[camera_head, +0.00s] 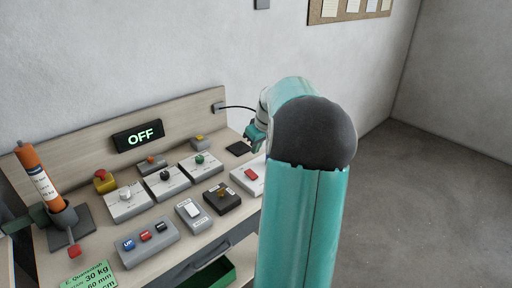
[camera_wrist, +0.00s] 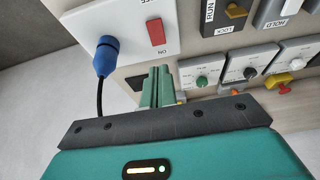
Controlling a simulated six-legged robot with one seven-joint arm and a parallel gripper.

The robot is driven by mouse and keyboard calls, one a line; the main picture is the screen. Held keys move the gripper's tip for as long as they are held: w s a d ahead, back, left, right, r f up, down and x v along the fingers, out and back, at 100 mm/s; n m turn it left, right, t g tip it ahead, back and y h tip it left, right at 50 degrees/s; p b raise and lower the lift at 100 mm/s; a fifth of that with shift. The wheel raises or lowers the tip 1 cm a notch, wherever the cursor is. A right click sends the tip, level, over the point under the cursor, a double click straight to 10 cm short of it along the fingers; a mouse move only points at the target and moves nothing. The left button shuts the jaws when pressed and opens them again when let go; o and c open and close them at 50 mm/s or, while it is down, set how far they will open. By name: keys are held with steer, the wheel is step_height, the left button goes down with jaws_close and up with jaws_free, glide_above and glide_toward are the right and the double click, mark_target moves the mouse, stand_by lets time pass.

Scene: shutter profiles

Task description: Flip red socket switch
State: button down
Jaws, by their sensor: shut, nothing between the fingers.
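The red socket switch (camera_head: 251,174) is a red rocker on a white socket box (camera_head: 245,184) at the right end of the bench in the head view. In the wrist view the red rocker (camera_wrist: 156,32) sits on the white box (camera_wrist: 124,30), with a blue plug (camera_wrist: 106,56) and black cable beside it. My gripper (camera_wrist: 162,70) is shut and empty, its green fingertips just below the rocker in the picture. I cannot tell whether they touch the box. In the head view my gripper (camera_head: 254,134) is above the back right of the bench, partly hidden by my arm.
An OFF display (camera_head: 138,136) is on the back panel. An orange cylinder (camera_head: 40,176) stands at left. A green bin (camera_head: 212,274) is below.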

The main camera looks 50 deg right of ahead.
mark_target(249, 172)
steer(key=x, duration=1)
steer(key=shift+s+a+f, duration=0.1)
steer(key=shift+a+f, duration=0.05)
steer(key=shift+f, duration=0.3)
steer(key=shift+f+g, duration=0.25)
steer(key=shift+g, duration=0.05)
steer(key=shift+s+a, duration=0.1)
steer(key=shift+s, duration=0.6)
